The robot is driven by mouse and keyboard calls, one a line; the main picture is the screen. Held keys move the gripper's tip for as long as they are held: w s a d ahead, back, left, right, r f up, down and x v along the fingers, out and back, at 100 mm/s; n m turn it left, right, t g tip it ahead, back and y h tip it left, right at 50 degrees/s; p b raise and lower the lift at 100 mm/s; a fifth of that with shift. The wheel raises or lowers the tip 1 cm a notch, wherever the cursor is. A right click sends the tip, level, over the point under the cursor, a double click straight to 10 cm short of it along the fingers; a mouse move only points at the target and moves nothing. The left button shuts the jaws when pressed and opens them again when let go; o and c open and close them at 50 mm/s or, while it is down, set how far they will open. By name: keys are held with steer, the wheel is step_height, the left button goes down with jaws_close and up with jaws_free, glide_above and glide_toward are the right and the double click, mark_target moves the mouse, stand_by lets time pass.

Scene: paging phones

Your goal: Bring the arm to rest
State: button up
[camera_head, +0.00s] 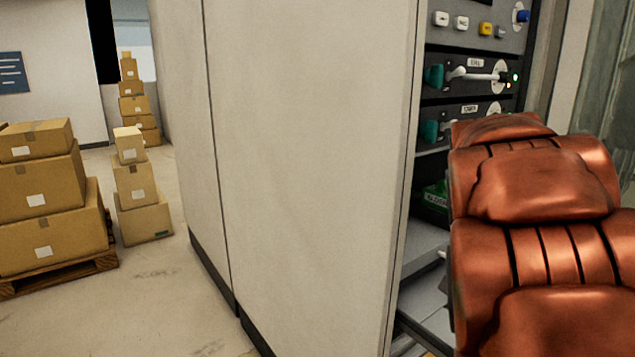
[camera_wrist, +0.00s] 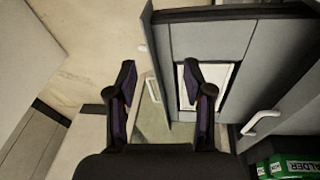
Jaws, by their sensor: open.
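My gripper (camera_wrist: 158,82) shows in the wrist view, with its two dark fingers spread apart and nothing between them. Beyond the fingers are a pale floor strip and a grey cabinet front (camera_wrist: 245,40). In the head view the gripper itself is not visible.
A tall pale cabinet panel (camera_head: 310,150) fills the head view's middle. Right of it is an equipment rack (camera_head: 475,85) with teal parts and knobs. Stacked cartons (camera_head: 45,185) stand on a pallet at left. A white handle (camera_wrist: 262,122) and green box (camera_wrist: 285,166) are at the wrist view's right.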

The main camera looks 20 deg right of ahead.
steer(key=s+a+r+n+y+p, duration=0.1)
steer(key=s+a+r+n+p, duration=0.1)
steer(key=s+a+n+p, duration=0.5)
steer(key=s+a+r+n+g+y+p, duration=0.1)
steer(key=s+a+r+n+p, duration=0.1)
steer(key=s+a+n+p, duration=0.6)
steer(key=a, duration=0.7)
steer(key=shift+a+r, duration=0.3)
steer(key=shift+r, duration=0.1)
steer(key=shift+c, duration=0.3)
